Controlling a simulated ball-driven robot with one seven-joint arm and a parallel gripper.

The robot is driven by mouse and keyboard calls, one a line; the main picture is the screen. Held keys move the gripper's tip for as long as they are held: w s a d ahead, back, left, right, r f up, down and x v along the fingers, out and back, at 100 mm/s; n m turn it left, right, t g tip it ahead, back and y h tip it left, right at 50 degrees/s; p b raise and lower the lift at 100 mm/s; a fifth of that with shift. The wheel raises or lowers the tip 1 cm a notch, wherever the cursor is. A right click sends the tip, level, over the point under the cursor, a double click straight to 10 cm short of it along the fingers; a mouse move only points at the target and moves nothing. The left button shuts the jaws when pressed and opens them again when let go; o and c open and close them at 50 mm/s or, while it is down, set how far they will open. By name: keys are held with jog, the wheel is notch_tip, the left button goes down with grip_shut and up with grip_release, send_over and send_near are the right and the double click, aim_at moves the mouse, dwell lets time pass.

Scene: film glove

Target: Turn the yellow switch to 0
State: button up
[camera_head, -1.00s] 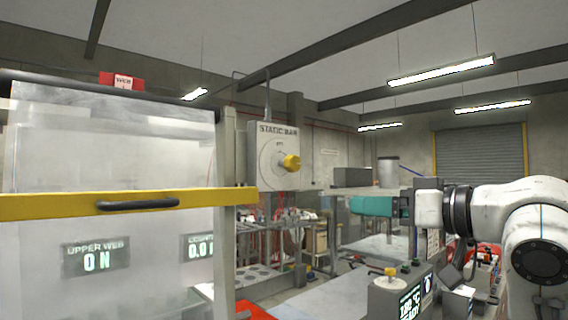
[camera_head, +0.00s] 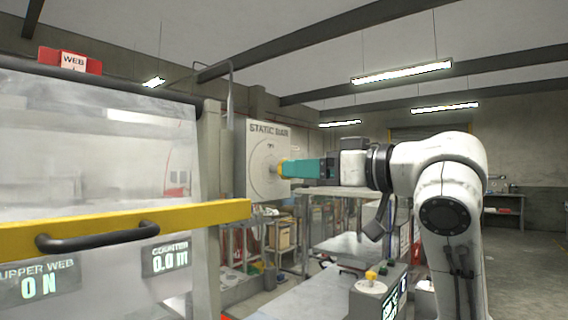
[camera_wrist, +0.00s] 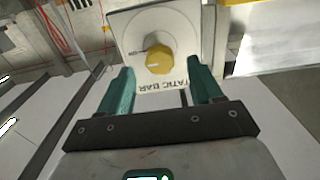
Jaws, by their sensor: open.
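The yellow switch (camera_wrist: 159,60) is a knob on the face of a pale box marked STATIC BAR (camera_head: 262,136). In the wrist view the whole knob shows just beyond and between my two teal fingertips, with a pale mark on its front. My gripper (camera_wrist: 161,80) is open and empty, and the fingers point at the knob. In the head view my teal gripper (camera_head: 303,169) is in front of the box, and only a yellow sliver of the knob (camera_head: 281,168) shows at its tip. I cannot tell whether the fingers touch the knob.
A clear guard door with a yellow bar (camera_head: 190,215) and black handle (camera_head: 97,236) stands at the left of the box. A grey console with a small yellow knob (camera_head: 371,275) stands below my arm. Shelves (camera_head: 282,235) with goods are behind.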

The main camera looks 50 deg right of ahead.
jog(key=shift+w+a+p, duration=0.1)
jog(key=shift+w+p, duration=0.45)
jog(key=shift+w, duration=2.05)
jog(key=shift+c, duration=0.3)
jog(key=c, duration=1)
